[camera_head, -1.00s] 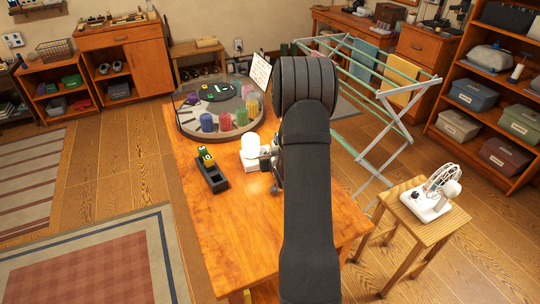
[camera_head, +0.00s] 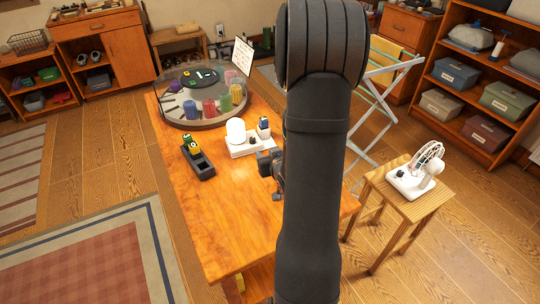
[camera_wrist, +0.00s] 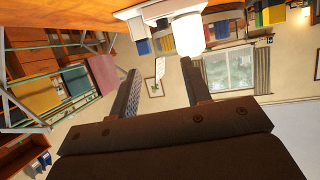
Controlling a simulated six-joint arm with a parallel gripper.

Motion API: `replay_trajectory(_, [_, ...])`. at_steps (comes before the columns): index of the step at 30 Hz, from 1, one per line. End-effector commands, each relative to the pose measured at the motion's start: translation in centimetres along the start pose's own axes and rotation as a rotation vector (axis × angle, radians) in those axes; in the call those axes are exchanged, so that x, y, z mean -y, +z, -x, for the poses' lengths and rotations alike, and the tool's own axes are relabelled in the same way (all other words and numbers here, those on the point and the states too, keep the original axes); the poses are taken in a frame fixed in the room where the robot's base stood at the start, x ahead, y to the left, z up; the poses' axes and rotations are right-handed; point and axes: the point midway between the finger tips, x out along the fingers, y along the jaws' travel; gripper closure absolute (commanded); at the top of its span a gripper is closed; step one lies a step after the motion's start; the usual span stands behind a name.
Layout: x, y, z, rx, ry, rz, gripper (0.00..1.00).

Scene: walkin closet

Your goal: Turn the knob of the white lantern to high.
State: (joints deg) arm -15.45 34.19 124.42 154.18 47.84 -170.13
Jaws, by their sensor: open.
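The white lantern (camera_head: 235,131) stands upright on the wooden table, with a rounded white globe on a flat white base. A small dark knob (camera_head: 252,140) shows on the base.
A black holder (camera_head: 200,165) with yellow-green blocks lies left on the table (camera_head: 225,220). A round, clear-covered tray (camera_head: 180,122) of coloured cups is behind. A stool (camera_head: 415,205) with a white fan (camera_head: 415,180) and a drying rack (camera_head: 375,100) stand to the right.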

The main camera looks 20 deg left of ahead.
Motion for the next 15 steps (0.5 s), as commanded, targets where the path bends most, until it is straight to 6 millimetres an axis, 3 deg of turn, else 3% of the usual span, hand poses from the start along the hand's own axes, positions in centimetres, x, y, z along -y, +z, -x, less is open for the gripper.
replay_trajectory(5, [0.02, -0.01, 1.09, 0.0, 0.0, 0.0, 0.56])
replay_trajectory(15, [0.01, 0.01, 1.16, 0.0, -0.001, -0.002, 0.56])
